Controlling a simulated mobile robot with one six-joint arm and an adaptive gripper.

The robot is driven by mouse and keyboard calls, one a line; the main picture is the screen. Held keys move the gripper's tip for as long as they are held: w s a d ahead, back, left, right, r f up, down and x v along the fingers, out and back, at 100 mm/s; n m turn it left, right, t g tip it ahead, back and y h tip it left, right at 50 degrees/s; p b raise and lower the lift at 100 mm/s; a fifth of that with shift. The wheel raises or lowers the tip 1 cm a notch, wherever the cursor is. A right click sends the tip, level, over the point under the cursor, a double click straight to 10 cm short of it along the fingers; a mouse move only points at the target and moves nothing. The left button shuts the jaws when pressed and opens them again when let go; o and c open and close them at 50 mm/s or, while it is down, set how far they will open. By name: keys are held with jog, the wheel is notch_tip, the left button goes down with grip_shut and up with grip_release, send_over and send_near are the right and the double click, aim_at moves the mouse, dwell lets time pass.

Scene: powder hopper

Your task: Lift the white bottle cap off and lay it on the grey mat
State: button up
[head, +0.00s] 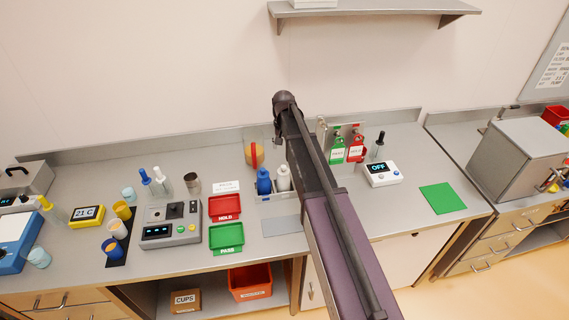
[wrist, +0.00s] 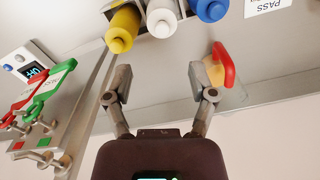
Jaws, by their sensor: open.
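The white bottle (wrist: 161,12) stands between the yellow bottle (wrist: 124,22) and the blue bottle (wrist: 210,8) in the wrist view. Its white cap (wrist: 162,29) is on it. My gripper (wrist: 162,84) is open and empty, its two fingers spread apart. In the picture, the cap lies above the gap between the fingers, and nothing is between them. In the head view, the white bottle (head: 283,180) stands in a grey rack just left of my arm. The grey mat (head: 282,225) lies bare in front of the rack. My arm hides the gripper there.
A jug with a red handle (head: 257,155) stands behind the rack, close to one finger in the wrist view. Red and green trays (head: 225,235) lie left of the mat.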

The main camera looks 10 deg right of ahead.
aim_at(284, 166)
jog(key=shift+w+r, duration=0.5)
jog(key=shift+w, duration=0.1)
jog(key=shift+f, duration=0.15)
notch_tip(284, 166, down, 8)
jog(key=b, duration=0.8)
jog(key=shift+f, duration=0.2)
jog(key=shift+w+d+f+b, duration=0.1)
jog(key=shift+f+b, duration=2.5)
jog(key=shift+b, duration=0.15)
grip_shut()
